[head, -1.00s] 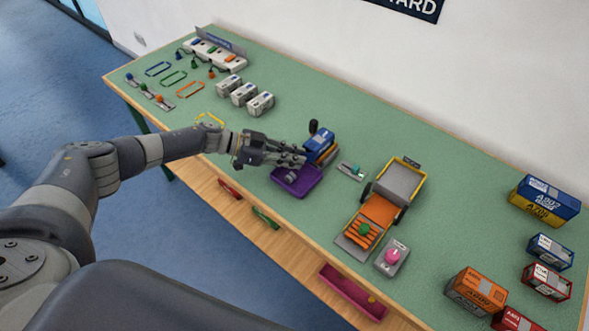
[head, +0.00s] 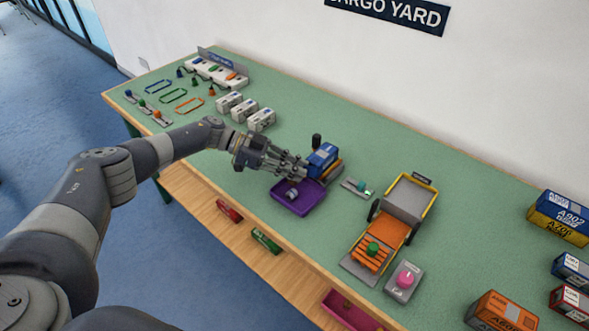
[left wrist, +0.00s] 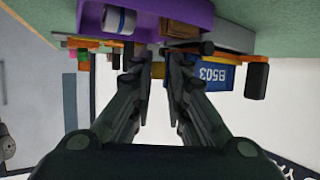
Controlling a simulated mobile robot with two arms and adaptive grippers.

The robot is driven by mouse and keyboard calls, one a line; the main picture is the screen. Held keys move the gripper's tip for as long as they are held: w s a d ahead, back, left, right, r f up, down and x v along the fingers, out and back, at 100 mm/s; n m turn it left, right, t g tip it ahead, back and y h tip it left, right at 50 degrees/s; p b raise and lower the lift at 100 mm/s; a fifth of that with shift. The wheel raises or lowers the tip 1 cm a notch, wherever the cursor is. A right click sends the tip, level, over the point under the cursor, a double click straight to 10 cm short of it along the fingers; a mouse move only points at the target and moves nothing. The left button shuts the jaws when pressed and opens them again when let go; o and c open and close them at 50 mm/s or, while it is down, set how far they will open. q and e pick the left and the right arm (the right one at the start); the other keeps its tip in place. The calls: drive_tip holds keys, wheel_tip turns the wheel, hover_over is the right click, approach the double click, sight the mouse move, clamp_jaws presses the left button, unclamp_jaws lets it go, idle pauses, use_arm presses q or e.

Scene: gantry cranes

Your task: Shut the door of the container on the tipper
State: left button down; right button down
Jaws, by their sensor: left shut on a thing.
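The blue container (head: 322,158) sits on the small tipper (head: 333,172), just behind the purple tray (head: 301,211). In the left wrist view the container (left wrist: 218,75) shows upside down with the label B503. My left gripper (head: 304,170) is at the container's end facing the tray. In the left wrist view its fingertips (left wrist: 161,55) are close together, shut on a thin part that seems to be the container's door, mostly hidden by the fingers. I cannot tell the door's angle. My right gripper is not in view.
A small grey piece (head: 291,193) lies in the purple tray. A black knob (head: 316,140) stands behind the container. A small switch plate (head: 357,187) and an orange-bedded truck (head: 382,243) are to the right. White boxes (head: 246,111) stand to the left.

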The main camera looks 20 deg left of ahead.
use_arm(q)
drive_tip(key=c, duration=1.6)
unclamp_jaws()
drive_tip(key=v, duration=0.8)
drive_tip(key=shift+s, duration=0.15)
